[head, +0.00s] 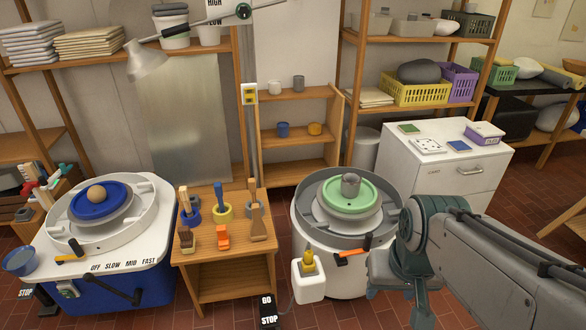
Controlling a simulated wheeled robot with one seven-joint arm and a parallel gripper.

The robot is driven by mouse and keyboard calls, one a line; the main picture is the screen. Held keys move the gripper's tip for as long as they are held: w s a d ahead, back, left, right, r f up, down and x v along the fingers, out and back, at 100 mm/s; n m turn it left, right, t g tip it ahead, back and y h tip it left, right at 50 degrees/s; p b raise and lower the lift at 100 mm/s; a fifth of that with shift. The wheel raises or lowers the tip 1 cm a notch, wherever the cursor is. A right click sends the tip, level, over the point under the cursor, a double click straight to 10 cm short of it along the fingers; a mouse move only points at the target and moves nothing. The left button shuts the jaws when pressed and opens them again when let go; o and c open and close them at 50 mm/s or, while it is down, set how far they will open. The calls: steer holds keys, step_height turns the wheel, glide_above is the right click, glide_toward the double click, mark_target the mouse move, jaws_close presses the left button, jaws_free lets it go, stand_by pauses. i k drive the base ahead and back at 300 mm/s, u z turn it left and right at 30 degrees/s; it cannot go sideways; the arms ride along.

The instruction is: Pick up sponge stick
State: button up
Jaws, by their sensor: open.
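I cannot tell for certain which item is the sponge stick. A short tool with a yellow end and a dark end (68,256) lies on the left wheel's white deck. A tool with an orange part and a dark tip (352,253) lies at the front rim of the right wheel. Several upright sticks and brushes stand in pots on the small wooden table, among them a blue one (218,198). My gripper (398,296) is open and looks empty, low in front of the right wheel, apart from these tools.
The left wheel (140,263) has a ball of clay on its blue disc. The right wheel (302,215) has a grey lump on its green disc. A white box (309,284) with a yellow item stands in front of it. A white cabinet (440,180) stands behind; tiled floor is free at right.

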mark_target(251, 183)
steer(key=z, duration=0.1)
steer(key=i, duration=0.8)
steer(key=u, duration=0.6)
steer(key=i, duration=0.5)
steer(key=u, duration=0.65)
steer(key=k, duration=0.95)
steer(key=u, duration=0.45)
steer(key=i, duration=1)
steer(key=z, duration=0.7)
